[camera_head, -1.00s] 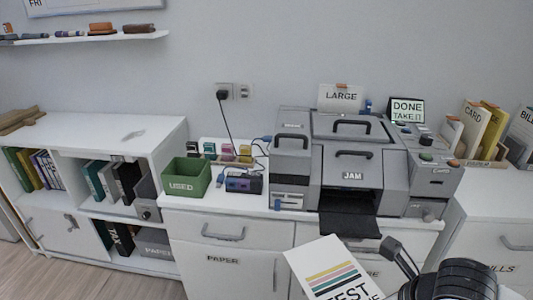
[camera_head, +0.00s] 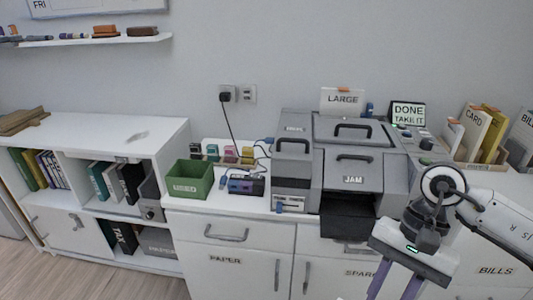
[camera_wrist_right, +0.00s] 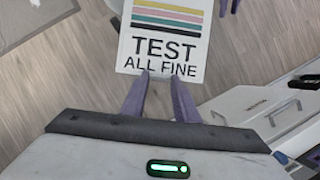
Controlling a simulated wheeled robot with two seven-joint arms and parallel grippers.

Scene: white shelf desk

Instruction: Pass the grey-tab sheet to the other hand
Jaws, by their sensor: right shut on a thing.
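A white sheet (camera_wrist_right: 163,50) printed with colored stripes and "TEST ALL FINE" is in the right wrist view, its lower edge at my right fingertips. I see no grey tab on the part in view. My right gripper (camera_head: 394,288), with purple fingers, hangs in front of the printer at the bottom of the head view; in its wrist view (camera_wrist_right: 158,78) it is shut on the sheet's edge. The tips of two purple fingers of my left gripper (camera_wrist_right: 229,6) show at the top of the wrist view, slightly apart, beside the sheet's right side. The head view does not show that gripper.
A grey printer (camera_head: 352,165) marked "JAM" stands on the white cabinet, its dark tray (camera_head: 346,226) jutting forward. A green bin (camera_head: 190,180) and several ink cartridges stand to its left. A "DONE TAKE IT" screen (camera_head: 408,113) stands behind. The floor (camera_head: 110,284) at lower left is clear.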

